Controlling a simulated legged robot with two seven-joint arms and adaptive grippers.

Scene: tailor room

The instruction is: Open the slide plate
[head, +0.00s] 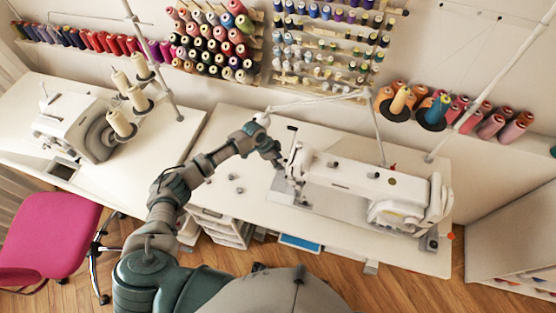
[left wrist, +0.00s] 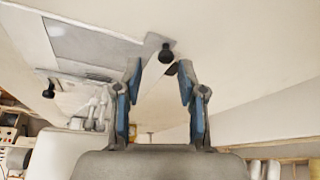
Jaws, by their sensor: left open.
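The white sewing machine (head: 345,178) stands on the table right of my left arm. A grey metal plate (head: 284,188), which looks like the slide plate, lies at the left end of its bed. My left gripper (head: 279,163) is above and just behind this plate, beside the machine's head. In the left wrist view a flat grey plate (left wrist: 95,43) shows at upper left. My left gripper's blue-padded fingers (left wrist: 160,72) are open, with nothing between the pads. A small black knob (left wrist: 166,53) shows just beyond the fingertips; contact cannot be told. My right gripper is out of view.
A second sewing machine (head: 82,130) stands on the left table, with thread cones (head: 120,123) behind it. A thin thread stand (head: 378,130) rises behind the main machine. Small grey pieces (head: 235,183) lie on the white table (head: 225,150). A pink chair (head: 48,235) stands at left.

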